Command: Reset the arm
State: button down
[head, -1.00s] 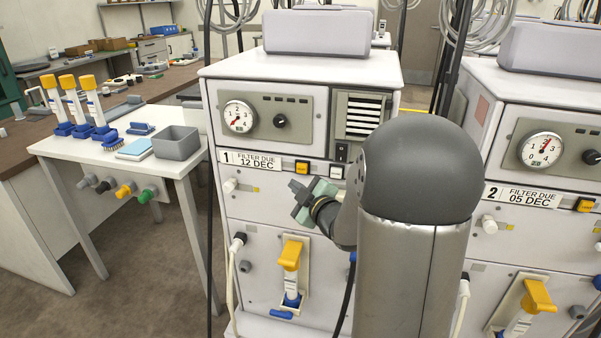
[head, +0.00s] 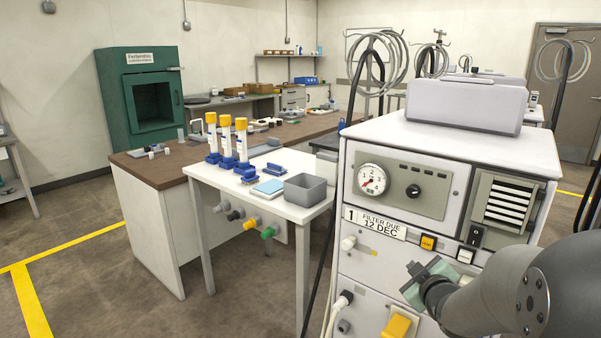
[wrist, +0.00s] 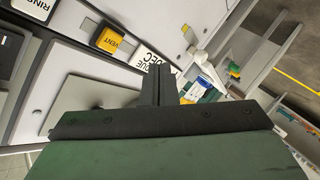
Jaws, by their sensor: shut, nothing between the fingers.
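My gripper (head: 419,279) is at the lower right of the head view, in front of the machine labelled 1 (head: 404,248). Its green body and dark fingers show, and nothing is held. In the wrist view my gripper's dark fingers (wrist: 158,86) are together at the middle, above the green body. I cannot tell the exact gap between my gripper and the machine front.
A white side table (head: 268,207) left of the machine holds several yellow-capped filters, blue holders and a grey bin (head: 305,189). A brown-topped bench (head: 151,168) and green cabinet (head: 143,98) stand behind. The floor at front left is clear. A dark hose hangs by the machine.

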jog(key=s+a+r+m+g+p, duration=0.1)
jog(key=s+a+m+g+p, duration=0.2)
jog(key=s+a+g, duration=0.4)
jog(key=s+a+r+m+g+y+p, duration=0.1)
jog(key=s+a+m+g+p, duration=0.3)
jog(key=s, duration=1.7)
jog(key=a+g, duration=0.3)
jog(key=a, duration=0.1)
jog(key=shift+s+a+m, duration=0.2)
jog(key=shift+s+m, duration=0.1)
jog(key=shift+s, duration=0.05)
